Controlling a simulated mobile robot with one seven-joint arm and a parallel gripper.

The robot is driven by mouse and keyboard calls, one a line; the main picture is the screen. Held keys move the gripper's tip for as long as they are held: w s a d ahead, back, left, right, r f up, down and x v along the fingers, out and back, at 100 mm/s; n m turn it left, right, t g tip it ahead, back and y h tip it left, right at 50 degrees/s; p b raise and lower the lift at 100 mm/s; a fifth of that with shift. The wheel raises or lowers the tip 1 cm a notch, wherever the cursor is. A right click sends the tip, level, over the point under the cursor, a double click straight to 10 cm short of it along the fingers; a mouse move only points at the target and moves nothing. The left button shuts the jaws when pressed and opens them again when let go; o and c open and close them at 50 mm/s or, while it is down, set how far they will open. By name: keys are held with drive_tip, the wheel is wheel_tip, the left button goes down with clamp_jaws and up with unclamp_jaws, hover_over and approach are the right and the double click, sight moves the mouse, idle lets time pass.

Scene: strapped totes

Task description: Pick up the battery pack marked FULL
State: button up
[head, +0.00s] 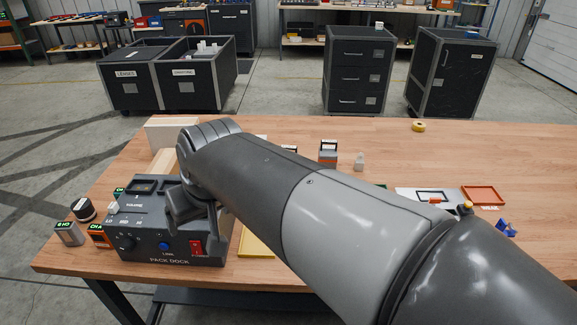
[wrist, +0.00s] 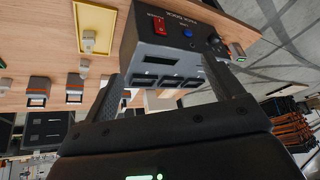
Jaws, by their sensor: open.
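No pack with a readable FULL mark shows in either view. At the left end of the table in the head view stand a grey pack (head: 69,234) with a green-lettered label and an orange pack (head: 98,236) whose label is partly hidden by the dock. Another orange-and-grey pack (head: 328,151) stands behind my arm, its label too small to read. The grey PACK DOCK (head: 165,240) has a knob, a blue button and a red switch. My gripper (wrist: 160,70) is open and empty, its fingers either side of the dock (wrist: 168,52) in the wrist view; contact is unclear.
A dark round canister (head: 83,210) is left of the dock. A yellow tray (wrist: 82,40) lies beside the dock in the wrist view. An orange tray (head: 484,196), blue piece (head: 506,228) and tape roll (head: 418,126) are at right.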

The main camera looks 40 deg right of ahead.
drive_tip(key=w+d+f+m+g+h, duration=0.1)
drive_tip(key=w+d+f+m, duration=0.15)
drive_tip(key=w+d, duration=0.85)
drive_tip(key=w+d+f+m+h, duration=0.15)
drive_tip(key=w+d+m, duration=0.4)
drive_tip(key=d, duration=0.95)
drive_tip(key=shift+m+g+h, duration=0.3)
drive_tip(key=shift+g+h, duration=0.15)
drive_tip(key=shift+g, duration=0.35)
drive_tip(key=w+d+f, duration=0.1)
drive_tip(key=d+f, duration=0.1)
drive_tip(key=d, duration=0.2)
drive_tip(key=w+d+f, duration=0.1)
drive_tip(key=d+f, duration=0.2)
drive_tip(key=d, duration=0.2)
drive_tip(key=w+d+f, duration=0.2)
drive_tip(key=d, duration=0.3)
drive_tip(key=shift+w+d+f, duration=0.1)
drive_tip(key=shift+d+f, duration=0.15)
drive_tip(key=x, duration=0.9)
drive_tip(key=shift+w+f, duration=0.15)
drive_tip(key=shift+f, duration=0.25)
drive_tip(key=c, duration=1.7)
drive_tip(key=shift+r, duration=0.15)
